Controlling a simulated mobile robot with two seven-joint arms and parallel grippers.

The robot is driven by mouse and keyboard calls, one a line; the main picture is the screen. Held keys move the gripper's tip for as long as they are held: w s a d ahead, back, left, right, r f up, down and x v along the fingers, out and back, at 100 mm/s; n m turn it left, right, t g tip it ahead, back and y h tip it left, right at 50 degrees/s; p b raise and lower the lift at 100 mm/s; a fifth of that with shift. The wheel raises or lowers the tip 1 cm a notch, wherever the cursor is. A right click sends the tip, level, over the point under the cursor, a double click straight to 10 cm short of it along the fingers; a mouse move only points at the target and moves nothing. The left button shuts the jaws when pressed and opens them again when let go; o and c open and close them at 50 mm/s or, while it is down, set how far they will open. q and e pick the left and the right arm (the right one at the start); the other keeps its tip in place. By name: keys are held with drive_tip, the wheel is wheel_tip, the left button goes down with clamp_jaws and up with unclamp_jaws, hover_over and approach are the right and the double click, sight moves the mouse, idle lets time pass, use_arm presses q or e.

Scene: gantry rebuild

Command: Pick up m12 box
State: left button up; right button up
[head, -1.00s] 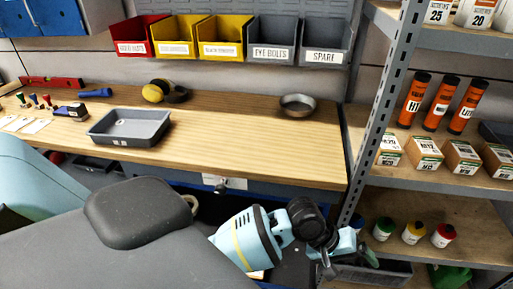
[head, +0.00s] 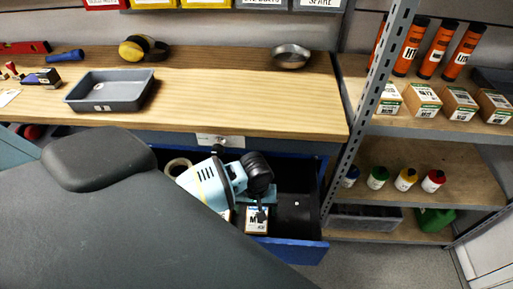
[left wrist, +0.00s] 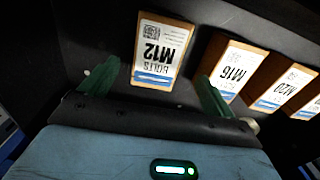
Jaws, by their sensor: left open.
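The M12 box (left wrist: 160,52), orange-brown with a white and blue label, sits in a dark drawer in the left wrist view, its print upside down. My left gripper (left wrist: 155,90) is open, its green fingers on either side of the near end of the box, with gaps visible. I cannot tell whether the fingertips are down at box height. In the head view my left gripper (head: 260,205) is over the open blue drawer (head: 290,252). A box there (head: 257,222) has a label starting with M, the rest hidden by the gripper. My right gripper is not in view.
The M16 box (left wrist: 233,68) and M20 box (left wrist: 283,82) stand beside the M12 box.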

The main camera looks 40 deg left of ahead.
sight(257, 221)
use_arm(q)
drive_tip(key=shift+d+f+b, duration=0.15)
drive_tip(key=shift+f+b, duration=0.15)
drive_tip(key=shift+f, duration=1.3)
drive_tip(key=shift+d+f+b, duration=0.1)
drive_tip(key=shift+f+b, duration=0.2)
drive_tip(key=shift+f, duration=1.3)
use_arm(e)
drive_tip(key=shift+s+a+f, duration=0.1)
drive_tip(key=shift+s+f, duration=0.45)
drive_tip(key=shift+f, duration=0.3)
use_arm(q)
drive_tip(key=c, duration=1.4)
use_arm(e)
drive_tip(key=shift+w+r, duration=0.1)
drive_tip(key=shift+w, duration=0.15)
use_arm(q)
drive_tip(key=shift+r, duration=0.1)
